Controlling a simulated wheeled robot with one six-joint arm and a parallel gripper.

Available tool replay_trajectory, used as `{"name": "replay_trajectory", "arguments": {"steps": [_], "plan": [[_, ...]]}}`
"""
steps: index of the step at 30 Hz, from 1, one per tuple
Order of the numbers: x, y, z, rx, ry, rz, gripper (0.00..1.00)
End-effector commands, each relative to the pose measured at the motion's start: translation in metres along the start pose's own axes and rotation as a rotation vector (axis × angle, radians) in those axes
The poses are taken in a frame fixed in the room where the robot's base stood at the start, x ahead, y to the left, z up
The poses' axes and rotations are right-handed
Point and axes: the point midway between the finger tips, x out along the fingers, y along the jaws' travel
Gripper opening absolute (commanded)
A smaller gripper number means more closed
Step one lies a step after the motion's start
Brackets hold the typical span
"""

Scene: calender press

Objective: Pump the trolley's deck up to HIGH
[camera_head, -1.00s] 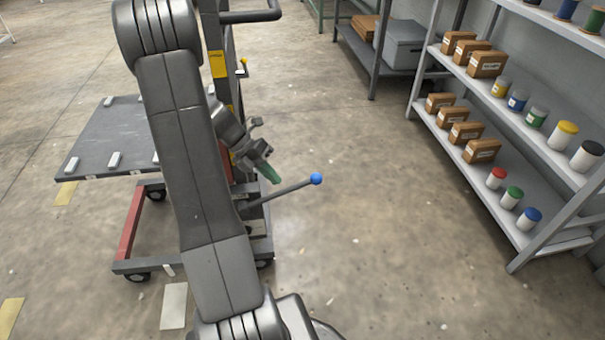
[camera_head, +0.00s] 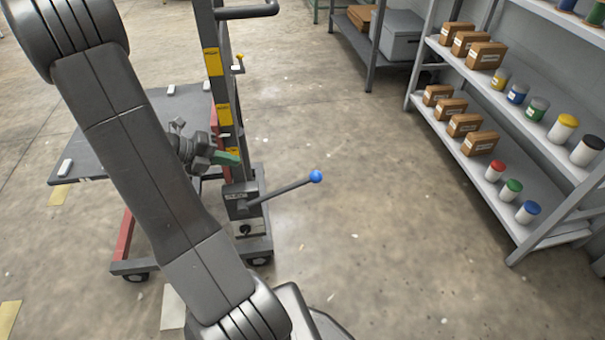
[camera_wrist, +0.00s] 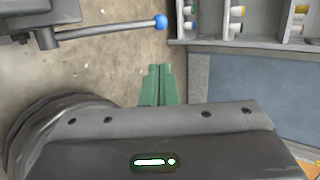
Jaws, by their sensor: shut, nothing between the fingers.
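The trolley has an upright grey mast (camera_head: 203,30) with yellow labels, too small to read. Its flat grey deck (camera_head: 85,160) is left of the mast, partly hidden behind my arm. A pump lever (camera_head: 280,191) with a blue knob (camera_head: 316,177) sticks out right from the pump box (camera_head: 240,203) at the mast's foot, tilted slightly upward. My gripper (camera_head: 232,158), with green fingers, is shut and empty, left of the knob and near the mast. In the wrist view the gripper's fingers (camera_wrist: 160,72) are together, apart from the lever (camera_wrist: 105,29) and its blue knob (camera_wrist: 160,21).
A shelf rack (camera_head: 460,128) with boxes and coloured-lid jars stands at the right. A lower rack with a grey bin (camera_head: 402,38) is at the back. The concrete floor between the lever and the shelves is clear.

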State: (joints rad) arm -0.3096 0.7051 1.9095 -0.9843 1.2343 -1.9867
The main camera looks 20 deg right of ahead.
Motion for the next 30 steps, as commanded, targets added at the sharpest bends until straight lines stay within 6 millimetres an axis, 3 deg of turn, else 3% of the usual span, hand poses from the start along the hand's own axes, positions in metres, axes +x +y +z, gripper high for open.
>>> {"name": "replay_trajectory", "arguments": {"steps": [8,30], "plan": [[0.026,0.002,-0.001,0.002,0.005,-0.001,0.00],[0.174,0.003,-0.002,0.003,0.006,0.000,0.00]]}}
